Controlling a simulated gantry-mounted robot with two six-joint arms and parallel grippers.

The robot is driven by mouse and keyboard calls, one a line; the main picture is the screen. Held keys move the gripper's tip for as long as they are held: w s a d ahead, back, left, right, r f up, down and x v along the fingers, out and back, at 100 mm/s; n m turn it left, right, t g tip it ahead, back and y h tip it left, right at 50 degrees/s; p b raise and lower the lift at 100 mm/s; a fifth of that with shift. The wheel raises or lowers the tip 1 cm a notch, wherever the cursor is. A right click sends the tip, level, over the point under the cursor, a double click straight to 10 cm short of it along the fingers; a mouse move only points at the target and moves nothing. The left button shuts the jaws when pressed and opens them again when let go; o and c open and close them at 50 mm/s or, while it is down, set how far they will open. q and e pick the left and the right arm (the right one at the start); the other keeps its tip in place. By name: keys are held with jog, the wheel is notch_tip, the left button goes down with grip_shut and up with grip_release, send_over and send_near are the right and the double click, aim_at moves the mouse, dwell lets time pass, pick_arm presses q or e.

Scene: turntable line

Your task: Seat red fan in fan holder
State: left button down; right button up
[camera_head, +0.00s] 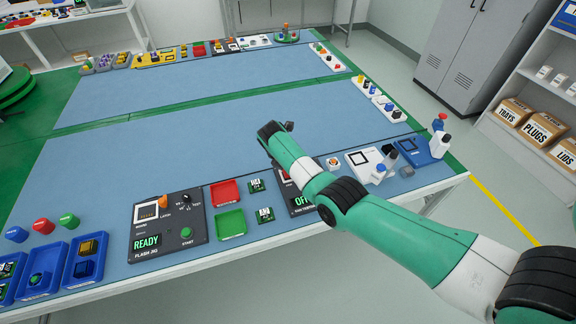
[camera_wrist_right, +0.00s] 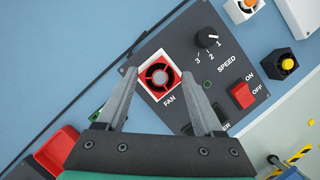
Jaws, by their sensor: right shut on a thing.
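The red fan (camera_wrist_right: 174,77), a square red frame with a dark round rotor, shows in the right wrist view between the fingertips of my right gripper (camera_wrist_right: 159,78). The gripper is shut on it. The fan is over the spot marked FAN on a dark grey panel (camera_wrist_right: 200,58). A pale square edge shows around the fan; I cannot tell whether the fan is seated or just above the holder. In the head view the panel (camera_head: 299,204) is partly hidden by my right arm, and the fan and holder are hidden. My left gripper is not in view.
The panel has a speed knob (camera_wrist_right: 206,37) and a red switch (camera_wrist_right: 243,95). A black box with a yellow button (camera_wrist_right: 283,62) stands beyond it. Red (camera_head: 225,192) and green (camera_head: 231,223) trays lie left of the panel in the head view. The blue table's middle is clear.

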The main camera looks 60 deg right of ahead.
jog(key=shift+f+b, duration=0.35)
jog(key=shift+f, duration=0.25)
jog(key=o, duration=1.4)
jog(key=shift+c, duration=0.2)
jog(key=p+v, duration=0.6)
jog(key=v, duration=0.5)
jog(key=shift+a+r, duration=0.2)
jog(key=shift+r, duration=0.1)
